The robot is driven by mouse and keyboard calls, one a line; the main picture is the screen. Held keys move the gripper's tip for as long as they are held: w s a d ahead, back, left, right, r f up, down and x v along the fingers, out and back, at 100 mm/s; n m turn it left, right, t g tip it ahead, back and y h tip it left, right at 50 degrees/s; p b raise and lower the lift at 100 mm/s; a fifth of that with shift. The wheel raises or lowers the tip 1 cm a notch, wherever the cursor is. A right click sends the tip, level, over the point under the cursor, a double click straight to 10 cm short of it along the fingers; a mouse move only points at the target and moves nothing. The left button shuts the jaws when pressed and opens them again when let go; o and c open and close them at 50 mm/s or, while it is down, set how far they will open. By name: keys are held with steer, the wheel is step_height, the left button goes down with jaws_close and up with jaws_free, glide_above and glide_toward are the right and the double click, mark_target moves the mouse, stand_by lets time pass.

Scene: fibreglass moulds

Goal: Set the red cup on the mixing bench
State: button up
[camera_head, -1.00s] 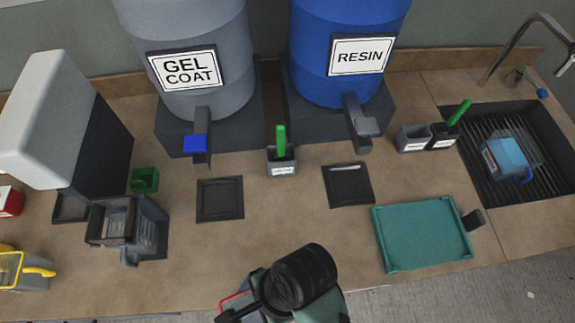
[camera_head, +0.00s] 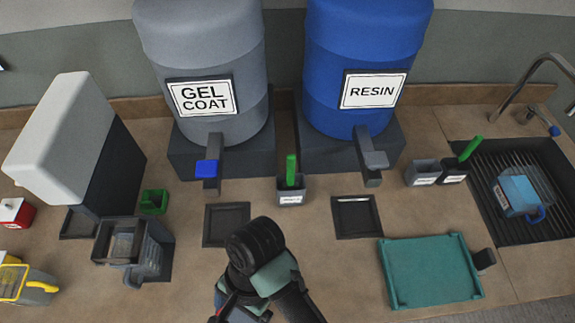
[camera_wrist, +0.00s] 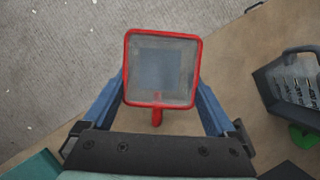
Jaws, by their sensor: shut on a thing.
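The red cup (camera_wrist: 161,68) is a square, see-through cup with a red rim and a red handle pointing toward my palm. My gripper (camera_wrist: 161,92) is shut on it, with a blue finger on each side. I look down into the cup, which seems empty. In the head view only a sliver of red (camera_head: 218,299) shows near the bottom edge, and my arm hides the rest. The brown mixing bench (camera_head: 325,265) runs across the head view. In the wrist view the cup is over the border between grey floor and bench (camera_wrist: 238,75).
Gel coat drum (camera_head: 200,50) and resin drum (camera_head: 365,40) stand at the back. A teal tray (camera_head: 432,275) lies right, near the sink (camera_head: 520,225). A grey jug (camera_head: 150,255) and yellow-handled cup (camera_head: 25,285) are left. Two dark square pads (camera_head: 226,224) (camera_head: 356,217) lie mid-bench.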

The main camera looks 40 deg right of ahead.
steer(key=w+n+g, duration=0.1)
steer(key=w+n, duration=0.1)
steer(key=n, duration=0.2)
steer(key=shift+w+h, duration=0.4)
steer(key=w+n+g+h, duration=0.1)
steer(key=w+n+h, duration=0.2)
steer(key=w+n, duration=0.4)
steer(key=n, duration=0.3)
steer(key=shift+w+f+g, duration=0.15)
steer(key=shift+f+g, duration=0.15)
steer(key=shift+g, duration=0.1)
